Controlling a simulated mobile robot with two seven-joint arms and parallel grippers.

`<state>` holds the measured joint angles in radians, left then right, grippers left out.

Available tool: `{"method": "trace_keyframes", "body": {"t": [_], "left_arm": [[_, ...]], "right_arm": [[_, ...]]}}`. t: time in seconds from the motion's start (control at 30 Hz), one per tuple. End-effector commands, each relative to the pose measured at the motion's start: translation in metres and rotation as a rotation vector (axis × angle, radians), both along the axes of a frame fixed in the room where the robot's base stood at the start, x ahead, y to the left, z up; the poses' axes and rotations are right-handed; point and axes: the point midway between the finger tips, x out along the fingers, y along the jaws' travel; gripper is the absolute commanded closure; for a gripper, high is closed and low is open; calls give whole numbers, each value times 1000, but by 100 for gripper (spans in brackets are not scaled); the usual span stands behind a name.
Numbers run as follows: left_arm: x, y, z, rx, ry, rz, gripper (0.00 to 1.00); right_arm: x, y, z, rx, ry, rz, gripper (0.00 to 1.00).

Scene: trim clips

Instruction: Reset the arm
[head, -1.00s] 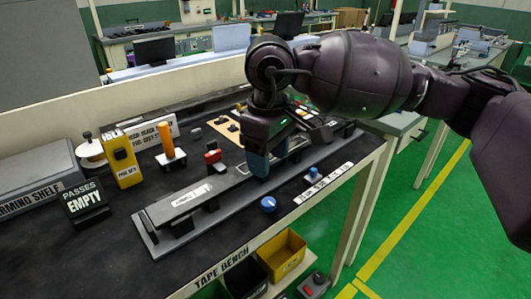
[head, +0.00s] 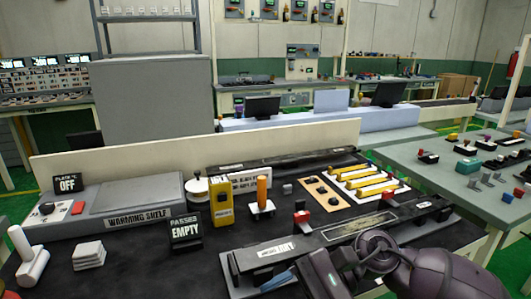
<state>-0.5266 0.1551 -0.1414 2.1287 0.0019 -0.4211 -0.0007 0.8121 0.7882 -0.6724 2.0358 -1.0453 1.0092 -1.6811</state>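My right arm comes in from the lower right. Its dark purple gripper (head: 283,281) is low over the front edge of the tape bench (head: 130,270), beside the front of the long grey fixture. A blue fingertip part shows next to the fixture's near left end, but the gap between the fingers is hidden. I see nothing held in it. The long grey fixture (head: 345,228) with a dark labelled bar lies along the bench. My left gripper is not in view.
On the bench are the warming shelf (head: 140,195), an "EMPTY" sign (head: 186,231), a yellow device (head: 221,203), an orange-handled tool (head: 262,193), yellow strips (head: 362,180), white pads (head: 89,254) and a white roller (head: 28,262). A second table (head: 460,175) stands at right.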

Motion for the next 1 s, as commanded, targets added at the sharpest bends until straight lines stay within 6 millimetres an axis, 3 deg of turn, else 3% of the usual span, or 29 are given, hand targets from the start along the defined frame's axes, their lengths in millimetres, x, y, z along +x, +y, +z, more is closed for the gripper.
{"method": "trace_keyframes", "body": {"t": [0.23, 0.47, 0.77, 1.0], "left_arm": [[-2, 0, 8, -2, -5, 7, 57], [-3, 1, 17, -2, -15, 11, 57], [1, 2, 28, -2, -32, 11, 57], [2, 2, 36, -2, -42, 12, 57]], "right_arm": [[1, 1, 14, 230, 632, -279, 42], [17, -28, 5, 462, 1260, -477, 42], [26, -97, -52, 841, 2069, -623, 42], [-3, -159, -124, 1255, 2651, -612, 42]]}}
